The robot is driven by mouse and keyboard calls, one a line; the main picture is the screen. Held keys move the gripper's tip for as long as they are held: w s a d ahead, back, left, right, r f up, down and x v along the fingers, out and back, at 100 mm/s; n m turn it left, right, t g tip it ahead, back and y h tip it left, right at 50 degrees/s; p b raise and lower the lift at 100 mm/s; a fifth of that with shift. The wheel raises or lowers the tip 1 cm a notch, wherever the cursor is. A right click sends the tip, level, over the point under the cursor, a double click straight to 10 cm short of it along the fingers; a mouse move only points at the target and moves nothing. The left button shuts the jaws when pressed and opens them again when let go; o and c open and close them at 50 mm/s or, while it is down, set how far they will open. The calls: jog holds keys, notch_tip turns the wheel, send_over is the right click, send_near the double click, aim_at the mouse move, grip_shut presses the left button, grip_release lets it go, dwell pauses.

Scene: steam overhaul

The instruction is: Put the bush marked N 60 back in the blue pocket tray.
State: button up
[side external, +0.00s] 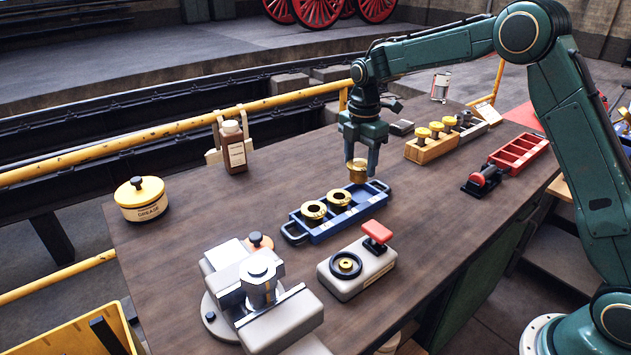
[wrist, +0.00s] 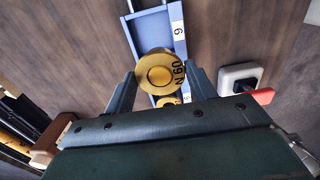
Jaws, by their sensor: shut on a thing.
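My gripper (side external: 361,172) is shut on a brass bush (side external: 357,170) and holds it above the right end of the blue pocket tray (side external: 333,229). In the wrist view the bush (wrist: 160,72) is between the fingers of my gripper (wrist: 161,82), and its marking reads N 60. Two other brass bushes, a left one (side external: 313,210) and a middle one (side external: 338,198), sit in the tray. The pocket at the tray's right end looks empty. In the wrist view the held bush hides part of the tray (wrist: 153,31).
A grey block with a red handle (side external: 357,268) stands close in front of the tray. A wooden rack with brass-topped pieces (side external: 430,150) and a red tray (side external: 518,152) lie to the right. A grease tin (side external: 141,199) and a brown bottle (side external: 233,147) stand left. A grey fixture (side external: 262,290) is front left.

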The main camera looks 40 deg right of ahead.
jog(key=shift+w+d, duration=0.25)
jog(key=shift+d, duration=0.35)
jog(key=shift+w+d, duration=0.2)
jog(key=shift+d, duration=0.4)
jog(key=shift+f, duration=0.15)
jog(key=shift+f, duration=2.95)
jog(key=shift+f, duration=0.5)
jog(key=o, duration=1.4)
jog(key=shift+c, duration=0.2)
